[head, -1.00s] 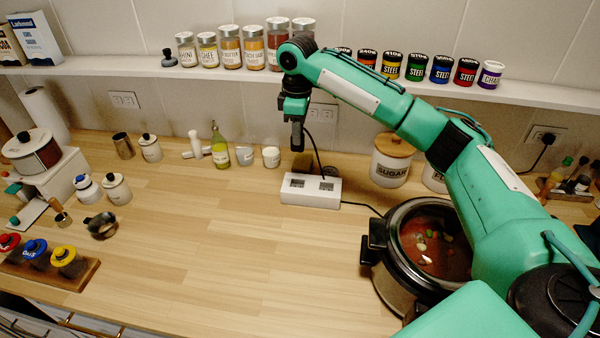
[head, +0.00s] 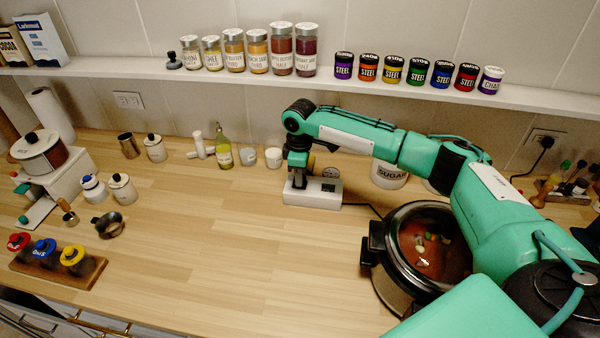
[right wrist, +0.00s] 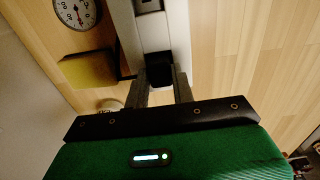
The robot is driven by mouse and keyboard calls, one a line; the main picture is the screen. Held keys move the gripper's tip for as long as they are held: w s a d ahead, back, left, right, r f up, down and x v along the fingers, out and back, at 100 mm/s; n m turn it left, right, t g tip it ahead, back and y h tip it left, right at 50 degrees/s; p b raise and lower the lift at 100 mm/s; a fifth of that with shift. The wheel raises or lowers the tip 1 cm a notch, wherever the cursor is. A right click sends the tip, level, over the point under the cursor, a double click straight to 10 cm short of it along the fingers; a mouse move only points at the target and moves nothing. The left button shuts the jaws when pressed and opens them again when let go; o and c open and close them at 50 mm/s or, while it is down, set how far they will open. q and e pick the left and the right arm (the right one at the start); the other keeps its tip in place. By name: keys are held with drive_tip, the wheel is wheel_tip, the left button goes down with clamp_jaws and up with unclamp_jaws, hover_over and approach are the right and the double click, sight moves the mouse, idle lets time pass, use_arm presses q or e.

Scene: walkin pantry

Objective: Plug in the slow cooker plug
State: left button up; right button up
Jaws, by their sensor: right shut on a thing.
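The slow cooker (head: 382,262), with food in its open pot, stands at the right of the counter. A white power strip (head: 327,197) lies left of it. My right gripper (head: 298,183) points down at the left part of the strip. In the right wrist view, its fingers (right wrist: 161,90) are shut on a black plug (right wrist: 160,74), which is at the strip's surface (right wrist: 150,35). I cannot tell whether the plug is fully seated. A dark cord (head: 362,209) runs from the strip's right end toward the cooker. My left gripper is out of view.
A yellow block (right wrist: 88,69) and a round dial (right wrist: 76,14) are beside the strip. A sugar canister (head: 388,177) stands behind, partly hidden by my right arm. A shelf with jars (head: 282,48) runs above. The counter's front middle is clear.

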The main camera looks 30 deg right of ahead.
drive_tip(key=o, duration=1)
drive_tip(key=shift+f, duration=0.1)
wheel_tip(320, 180, up, 12)
drive_tip(key=b, duration=0.3)
drive_tip(key=shift+r, duration=0.2)
